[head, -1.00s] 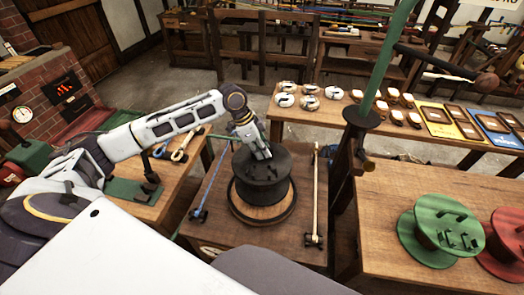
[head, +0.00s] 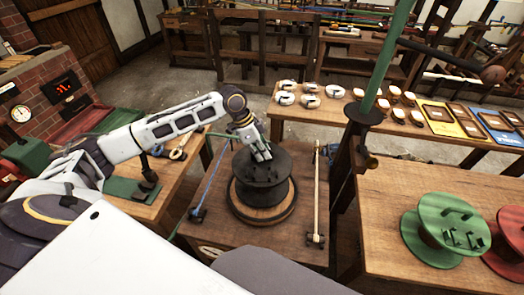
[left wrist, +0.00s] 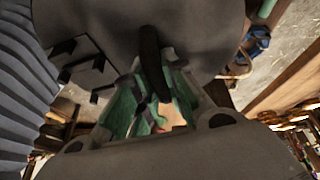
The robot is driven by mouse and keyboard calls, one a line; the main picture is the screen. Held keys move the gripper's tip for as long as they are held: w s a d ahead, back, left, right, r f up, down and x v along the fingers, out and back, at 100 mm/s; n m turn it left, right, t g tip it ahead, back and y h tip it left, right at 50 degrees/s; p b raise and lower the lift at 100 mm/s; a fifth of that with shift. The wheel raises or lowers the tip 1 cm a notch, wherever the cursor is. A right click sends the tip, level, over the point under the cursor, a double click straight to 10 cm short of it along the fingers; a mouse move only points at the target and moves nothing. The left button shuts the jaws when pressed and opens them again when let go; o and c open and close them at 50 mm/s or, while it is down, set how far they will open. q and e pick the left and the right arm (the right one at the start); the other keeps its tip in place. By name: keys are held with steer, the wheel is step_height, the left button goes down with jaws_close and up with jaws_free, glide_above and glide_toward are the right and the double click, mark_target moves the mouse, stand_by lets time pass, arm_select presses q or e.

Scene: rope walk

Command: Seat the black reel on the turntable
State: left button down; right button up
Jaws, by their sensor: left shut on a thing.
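The black reel (head: 264,180) is upright over the turntable (head: 238,207), a round wooden disc with a dark rim on the low middle table. The reel looks centred, with the disc's edge showing around it. I cannot tell whether its underside touches the disc. My left gripper (head: 262,154) reaches down onto the reel's top and is shut on it. In the left wrist view, the green-lined fingers (left wrist: 150,105) close around a dark bar (left wrist: 150,60) on the reel's grey-looking top flange (left wrist: 205,35). My right gripper is not in view.
A blue rod (head: 212,175) and a pale rod (head: 317,195) flank the turntable. A dark post with a green pole (head: 390,55) stands to its right. A green reel (head: 440,232) and a red reel (head: 508,245) are on the right table. Several white coils (head: 285,98) lie behind.

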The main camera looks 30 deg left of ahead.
arm_select(q)
steer(key=shift+f, duration=1.75)
steer(key=c, duration=1.4)
jaws_free()
steer(key=shift+o, duration=0.2)
steer(key=shift+f, duration=0.1)
